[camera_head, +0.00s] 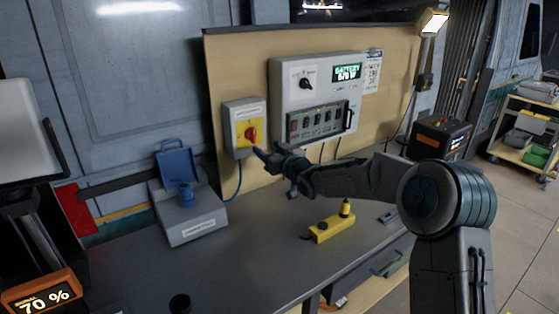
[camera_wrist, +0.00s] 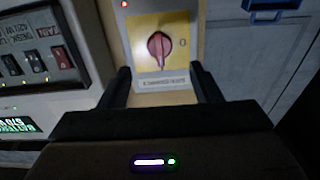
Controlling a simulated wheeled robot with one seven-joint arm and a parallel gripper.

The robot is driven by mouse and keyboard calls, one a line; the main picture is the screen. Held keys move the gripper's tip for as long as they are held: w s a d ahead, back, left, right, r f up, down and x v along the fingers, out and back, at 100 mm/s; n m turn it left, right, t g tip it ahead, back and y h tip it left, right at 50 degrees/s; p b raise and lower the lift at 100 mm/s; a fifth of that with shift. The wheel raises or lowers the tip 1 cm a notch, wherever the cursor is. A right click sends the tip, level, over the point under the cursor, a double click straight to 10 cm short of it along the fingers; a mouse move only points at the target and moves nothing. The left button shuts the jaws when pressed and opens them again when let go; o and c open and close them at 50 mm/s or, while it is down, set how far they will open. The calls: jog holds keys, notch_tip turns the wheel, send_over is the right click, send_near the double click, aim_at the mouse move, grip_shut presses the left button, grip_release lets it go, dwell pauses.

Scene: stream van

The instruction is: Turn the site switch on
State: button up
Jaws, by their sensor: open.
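A grey switch box (camera_head: 243,126) with a yellow plate and a red rotary knob (camera_head: 251,134) is mounted on the tan board. In the wrist view the red knob (camera_wrist: 159,47) shows upside down, its grip bar lying along the picture's vertical. A red lamp (camera_wrist: 124,4) glows at the box's corner, and a small label below the plate is unreadable. My gripper (camera_head: 262,154) is just in front of and slightly below the box. In the wrist view my gripper (camera_wrist: 165,72) is open and empty, the knob lying ahead between the fingers, apparently not touched.
A battery panel (camera_head: 318,88) with a dial and several breakers is close to the right of the box. A grey box with a raised blue lid (camera_head: 176,163) stands at left on the bench (camera_head: 255,256).

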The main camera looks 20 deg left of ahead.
jog(key=shift+b+v, duration=0.35)
jog(key=shift+v, duration=2.25)
jog(key=s+d+f+m+g+h, duration=0.1)
jog(key=s+d+m+h, duration=0.35)
jog(key=d, duration=0.75)
jog(key=s+d+f+m+g+h, duration=0.1)
jog(key=s+d+f+h, duration=0.1)
jog(key=s+d+h, duration=0.8)
jog(key=s+d+f+m+g, duration=0.1)
jog(key=s+d+m+g, duration=0.1)
jog(key=s+d, duration=0.4)
jog(key=s+d+f+m+g, duration=0.2)
jog(key=s+d+g, duration=0.2)
jog(key=s, duration=1.2)
jog(key=d+p, duration=0.1)
jog(key=d, duration=0.2)
jog(key=shift+s+d+f+g+y, duration=0.3)
jog(key=shift+s+g+y, duration=0.05)
jog(key=shift+g, duration=0.05)
jog(key=shift+m, duration=0.25)
